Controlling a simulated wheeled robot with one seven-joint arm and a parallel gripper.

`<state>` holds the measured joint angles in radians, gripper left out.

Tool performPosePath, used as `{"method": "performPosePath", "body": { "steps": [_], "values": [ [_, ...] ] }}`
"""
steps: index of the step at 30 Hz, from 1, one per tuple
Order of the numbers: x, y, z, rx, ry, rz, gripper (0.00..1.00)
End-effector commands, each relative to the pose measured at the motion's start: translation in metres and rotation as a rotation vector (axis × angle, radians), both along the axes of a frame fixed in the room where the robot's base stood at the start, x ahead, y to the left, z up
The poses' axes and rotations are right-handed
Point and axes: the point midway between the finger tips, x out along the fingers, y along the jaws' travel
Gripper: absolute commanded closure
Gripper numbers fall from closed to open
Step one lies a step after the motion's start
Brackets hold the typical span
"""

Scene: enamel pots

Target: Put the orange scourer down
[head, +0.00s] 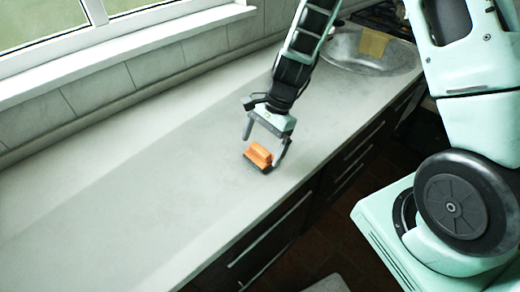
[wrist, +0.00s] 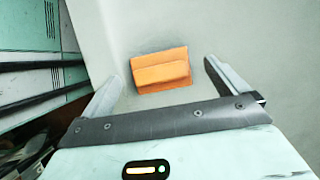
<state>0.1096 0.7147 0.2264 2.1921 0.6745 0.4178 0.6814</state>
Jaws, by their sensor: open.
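The orange scourer (head: 258,155) lies on the grey countertop (head: 150,200), near its front edge. It is a small block with a raised grip along its top and a dark underside. In the wrist view the scourer (wrist: 160,70) lies between and slightly beyond the fingertips, with clear space on both sides. My gripper (head: 264,151) is open, its two fingers spread on either side of the scourer. In the wrist view my gripper (wrist: 163,85) touches nothing that I can see. The exact height of the fingertips above the counter is hard to tell.
A round sink basin (head: 370,50) with a tan cloth or sponge (head: 373,43) is at the far right end of the counter. Dark drawers with bar handles (head: 270,232) run below the front edge. The left stretch of counter is bare, up to the tiled wall and window.

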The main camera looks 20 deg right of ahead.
Motion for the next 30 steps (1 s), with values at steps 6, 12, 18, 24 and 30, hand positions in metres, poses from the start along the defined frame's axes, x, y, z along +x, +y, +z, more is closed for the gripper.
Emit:
{"method": "performPosePath", "body": {
  "steps": [6, 12, 18, 24, 30],
  "values": [
    [0.006, -0.019, 0.044, -0.001, -0.006, 0.0, 0.02],
    [0.01, -0.032, 0.075, 0.0, -0.004, -0.001, 0.02],
    [0.008, -0.032, 0.092, 0.0, -0.01, 0.032, 0.02],
    [-0.049, 0.026, 0.13, -0.025, -0.166, 0.544, 0.02],
    [-0.145, 0.069, 0.163, -0.073, -0.38, 1.331, 0.02]
  ]
}}
